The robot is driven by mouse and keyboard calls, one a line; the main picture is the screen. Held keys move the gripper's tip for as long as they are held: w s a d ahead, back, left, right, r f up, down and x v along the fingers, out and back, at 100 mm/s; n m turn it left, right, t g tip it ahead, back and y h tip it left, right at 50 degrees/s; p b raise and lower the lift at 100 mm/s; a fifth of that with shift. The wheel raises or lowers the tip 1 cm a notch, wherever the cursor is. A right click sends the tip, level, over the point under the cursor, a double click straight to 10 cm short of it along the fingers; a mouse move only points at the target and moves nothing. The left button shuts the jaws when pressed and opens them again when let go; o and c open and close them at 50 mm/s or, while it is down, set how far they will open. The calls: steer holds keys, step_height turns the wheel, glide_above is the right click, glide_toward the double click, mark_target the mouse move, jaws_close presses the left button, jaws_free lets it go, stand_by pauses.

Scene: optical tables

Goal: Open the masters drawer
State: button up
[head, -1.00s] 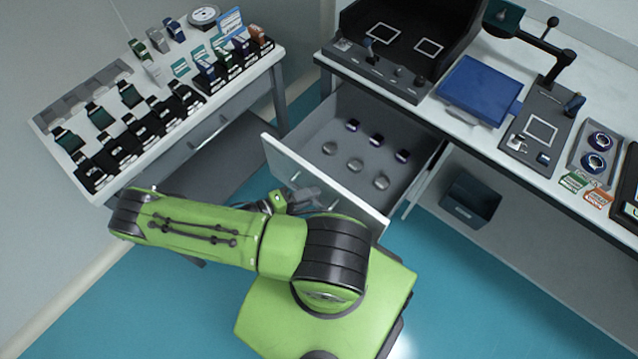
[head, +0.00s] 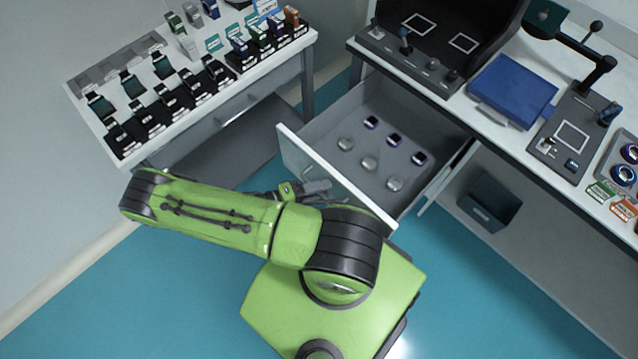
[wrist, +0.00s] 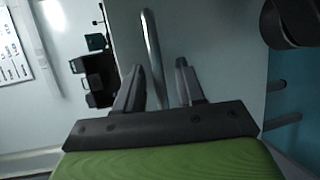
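The masters drawer (head: 335,176) stands pulled out from under the right-hand table in the head view. Several small round ring-like pieces, some dark blue and some pale metal, lie on its grey floor. My gripper (head: 318,191) is low at the outside of the drawer's white front, partly hidden by my green arm. In the wrist view, the drawer's metal bar handle (wrist: 151,45) runs between the two dark fingers of my gripper (wrist: 160,75). The fingers are apart, with a gap visible on the handle's right side. Whether a finger touches the handle, I cannot tell.
The right-hand table (head: 440,108) carries a black booth, a blue case (head: 512,90) and a grey fixture. A dark bin (head: 490,203) sits below it. A white table with watch-like items (head: 160,110) stands left. Teal floor (head: 190,280) is clear in front.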

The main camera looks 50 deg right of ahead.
stand_by(0.4)
steer(key=v, duration=1.5)
steer(key=shift+w+a+r, duration=0.2)
steer(key=shift+a, duration=0.15)
